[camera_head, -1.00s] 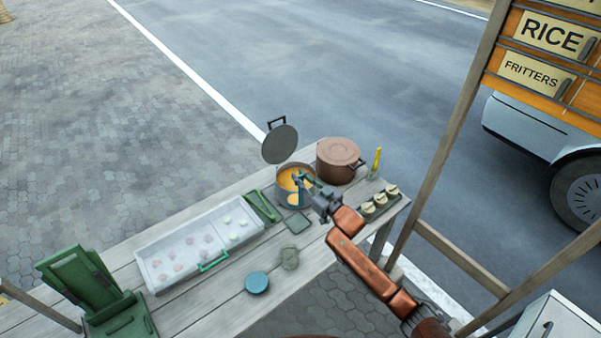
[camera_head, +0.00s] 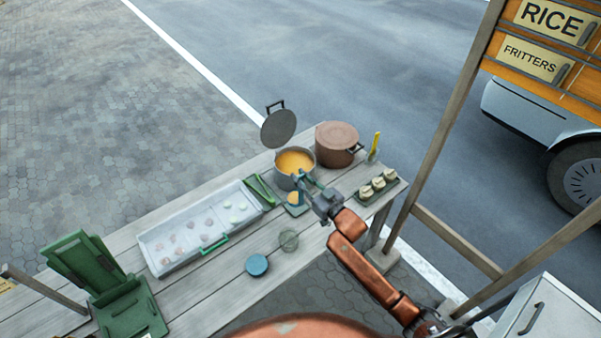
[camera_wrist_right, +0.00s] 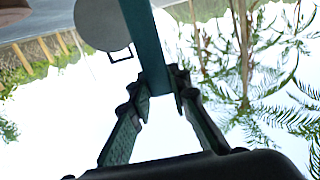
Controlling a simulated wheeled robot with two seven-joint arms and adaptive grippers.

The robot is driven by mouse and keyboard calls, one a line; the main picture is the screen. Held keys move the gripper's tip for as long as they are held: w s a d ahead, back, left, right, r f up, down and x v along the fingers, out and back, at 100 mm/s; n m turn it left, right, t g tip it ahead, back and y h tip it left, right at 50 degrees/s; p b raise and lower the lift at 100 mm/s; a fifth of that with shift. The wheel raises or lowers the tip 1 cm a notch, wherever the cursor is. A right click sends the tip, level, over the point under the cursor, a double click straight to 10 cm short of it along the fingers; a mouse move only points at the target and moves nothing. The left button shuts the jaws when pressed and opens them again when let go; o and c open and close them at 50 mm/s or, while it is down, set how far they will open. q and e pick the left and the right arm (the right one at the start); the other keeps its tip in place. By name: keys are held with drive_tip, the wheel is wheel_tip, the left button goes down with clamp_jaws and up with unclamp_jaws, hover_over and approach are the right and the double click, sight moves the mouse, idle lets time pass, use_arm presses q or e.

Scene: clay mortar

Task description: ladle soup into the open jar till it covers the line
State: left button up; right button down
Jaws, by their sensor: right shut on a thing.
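My right gripper (camera_head: 322,203) is shut on the teal handle of the ladle; the handle (camera_wrist_right: 150,45) also shows between the fingers (camera_wrist_right: 158,88) in the right wrist view. The ladle's bowl (camera_head: 293,198) holds orange soup and hangs in front of the soup pot (camera_head: 283,183), over a dark green square mat (camera_head: 299,211). The pot is open and holds orange soup (camera_head: 296,161). The open glass jar (camera_head: 289,240) stands nearer, apart from the ladle; its line is too small to make out. My left gripper is out of view.
A grey pot lid (camera_head: 279,128) stands tilted up behind the pot. A brown lidded pot (camera_head: 338,139) and a tray of small jars (camera_head: 378,187) are at the right. A teal disc (camera_head: 257,265) lies near the jar, and a white tray (camera_head: 160,268) lies left.

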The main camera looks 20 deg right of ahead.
drive_tip(key=shift+s+a, duration=1.45)
drive_tip(key=shift+s, duration=4.35)
wheel_tip(320, 180, down, 6)
drive_tip(key=r+b, duration=0.1)
drive_tip(key=b, duration=0.5)
drive_tip(key=w+a+r+n+g+h+p, duration=0.1)
drive_tip(key=w+a+n+g+h+p, duration=0.2)
drive_tip(key=a+p, duration=0.85)
drive_tip(key=w+a+f+n+g+h+p, duration=0.4)
drive_tip(key=a+f+n+h+p, duration=0.1)
drive_tip(key=a+f+p, duration=0.1)
drive_tip(key=shift+w+a+f+n, duration=0.25)
drive_tip(key=shift+a+f+n, duration=0.2)
drive_tip(key=shift+f, duration=0.4)
